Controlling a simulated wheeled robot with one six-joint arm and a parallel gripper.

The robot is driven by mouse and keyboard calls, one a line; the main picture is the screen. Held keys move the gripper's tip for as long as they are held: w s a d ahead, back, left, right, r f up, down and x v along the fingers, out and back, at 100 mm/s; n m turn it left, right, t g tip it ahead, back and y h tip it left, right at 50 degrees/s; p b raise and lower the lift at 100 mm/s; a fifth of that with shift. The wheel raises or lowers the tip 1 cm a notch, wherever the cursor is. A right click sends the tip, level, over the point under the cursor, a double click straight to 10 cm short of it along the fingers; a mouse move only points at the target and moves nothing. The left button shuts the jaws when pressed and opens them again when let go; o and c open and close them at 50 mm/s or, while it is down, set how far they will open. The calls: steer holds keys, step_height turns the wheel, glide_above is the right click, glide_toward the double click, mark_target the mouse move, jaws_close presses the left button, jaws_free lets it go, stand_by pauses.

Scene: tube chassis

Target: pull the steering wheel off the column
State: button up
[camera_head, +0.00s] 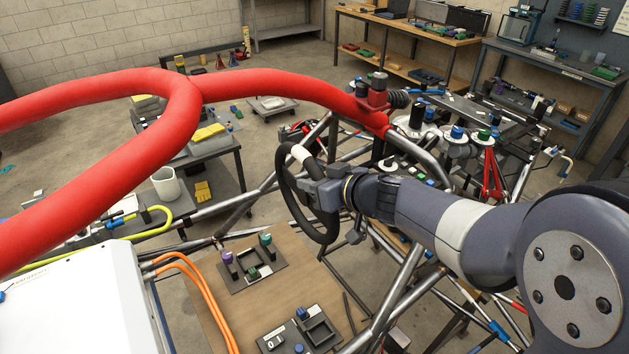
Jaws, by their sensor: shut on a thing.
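The steering wheel (286,196) is a black ring with a pale mark on its upper rim. It stands near the middle of the head view, inside the tube chassis. My gripper (322,190) reaches in from the right and is shut on the steering wheel at its near right side. The gripper body and wrist cover part of the wheel and its centre. The steering column is not clearly visible, so I cannot tell whether the wheel is seated on it or apart from it.
Thick red padded tubes (95,100) arch across the left and over the top. Bare metal tubes (395,290) surround the wheel. A wooden board (210,310) with small fixtures lies below. A white box (80,305) with orange cables is at lower left. Workbenches (400,38) stand behind.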

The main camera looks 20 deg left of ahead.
jaws_close()
steer(key=shift+s+a+r+b, duration=0.2)
steer(key=shift+s+a+b, duration=0.9)
steer(key=shift+b, duration=0.3)
steer(key=shift+d, duration=0.1)
steer(key=shift+s, duration=0.1)
steer(key=shift+s+a+b, duration=0.95)
steer(key=shift+s+b, duration=0.1)
steer(key=shift+s, duration=0.05)
